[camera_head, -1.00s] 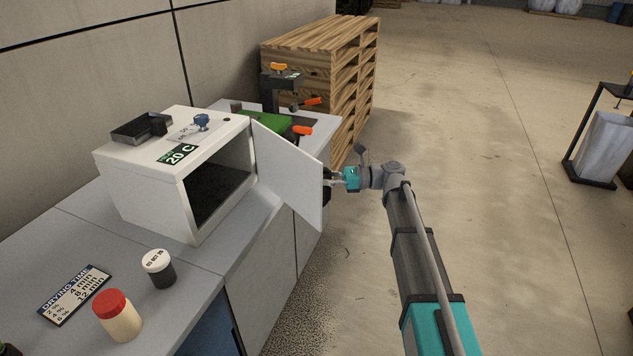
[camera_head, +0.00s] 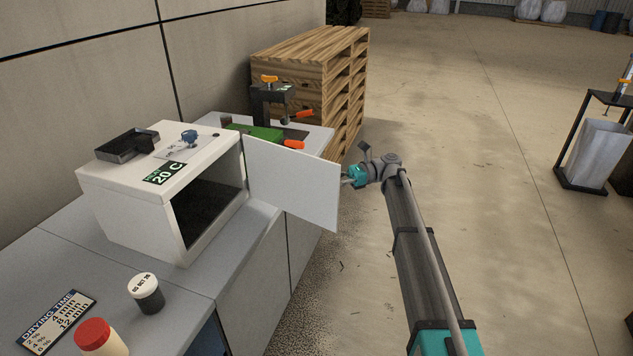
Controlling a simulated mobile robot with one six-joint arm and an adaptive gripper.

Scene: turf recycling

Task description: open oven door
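The white oven (camera_head: 135,215) stands on the grey counter at the left, with a "20 C" label on its top. Its door (camera_head: 292,183) stands wide open, swung out to the right, and the dark, empty-looking chamber (camera_head: 207,212) shows. My gripper (camera_head: 347,183) is at the door's outer free edge, on its right side. The fingers are small and partly hidden by the door, so I cannot tell whether they touch it or how far apart they are.
A jar with a white lid (camera_head: 146,293), a red-lidded jar (camera_head: 101,339) and a drying time sign (camera_head: 55,319) are on the counter (camera_head: 75,243). A clamp press (camera_head: 272,103) and stacked pallets (camera_head: 322,75) stand behind. The floor at right is mostly clear.

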